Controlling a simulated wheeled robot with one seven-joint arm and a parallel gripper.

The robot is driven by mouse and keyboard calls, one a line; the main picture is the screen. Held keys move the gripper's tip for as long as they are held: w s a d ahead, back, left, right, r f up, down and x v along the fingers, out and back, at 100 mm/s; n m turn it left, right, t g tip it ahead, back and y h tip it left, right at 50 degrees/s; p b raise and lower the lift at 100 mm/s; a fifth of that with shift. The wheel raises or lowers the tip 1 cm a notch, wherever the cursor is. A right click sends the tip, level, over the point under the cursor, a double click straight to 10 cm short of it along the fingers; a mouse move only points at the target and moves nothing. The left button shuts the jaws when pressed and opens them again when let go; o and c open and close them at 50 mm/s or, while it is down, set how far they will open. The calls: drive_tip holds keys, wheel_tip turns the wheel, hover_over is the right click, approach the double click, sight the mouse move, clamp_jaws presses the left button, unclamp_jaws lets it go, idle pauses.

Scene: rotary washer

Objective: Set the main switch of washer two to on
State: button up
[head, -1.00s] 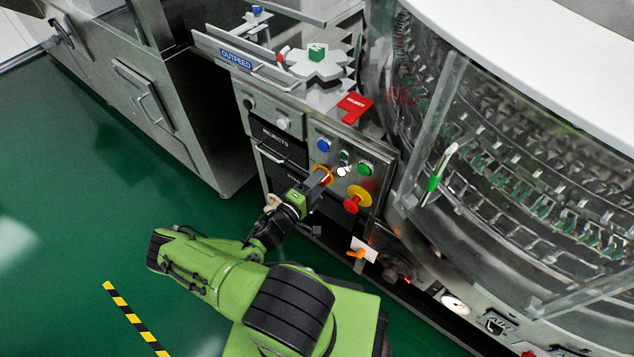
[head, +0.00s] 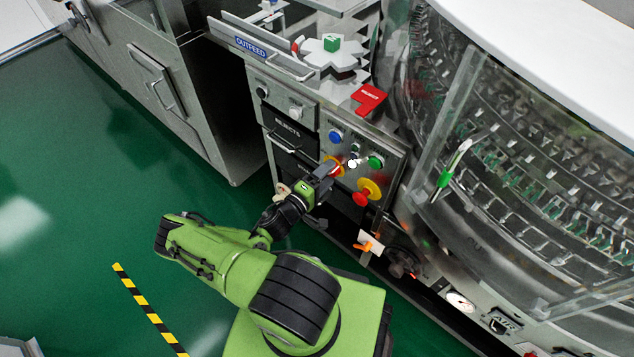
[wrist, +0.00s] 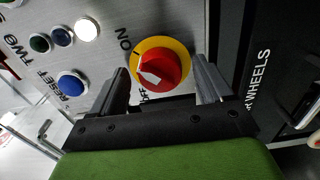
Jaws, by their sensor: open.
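The main switch (wrist: 172,68) is a red rotary knob with a white pointer on a round yellow plate. The wrist view shows the lettering ON at its upper left and OFF at its lower left. The white pointer faces left; I cannot tell exactly which mark it meets. My gripper (wrist: 161,72) is open, with one finger on each side of the knob; contact is not clear. In the head view my gripper (head: 329,171) is at the panel and partly covers the switch (head: 338,162).
The panel also carries a blue reset button (wrist: 72,84), a lit white lamp (wrist: 87,29), a green button (head: 375,162) and a red emergency stop (head: 361,199) on yellow. A red tag (head: 369,98) lies above. A dark wheels panel (wrist: 262,75) is right of the fingers.

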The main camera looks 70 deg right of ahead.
drive_tip(key=p+v, duration=0.1)
drive_tip(key=v, duration=1.4)
drive_tip(key=shift+p, duration=0.4)
drive_tip(key=shift+w+a, duration=0.15)
drive_tip(key=shift+w, duration=0.05)
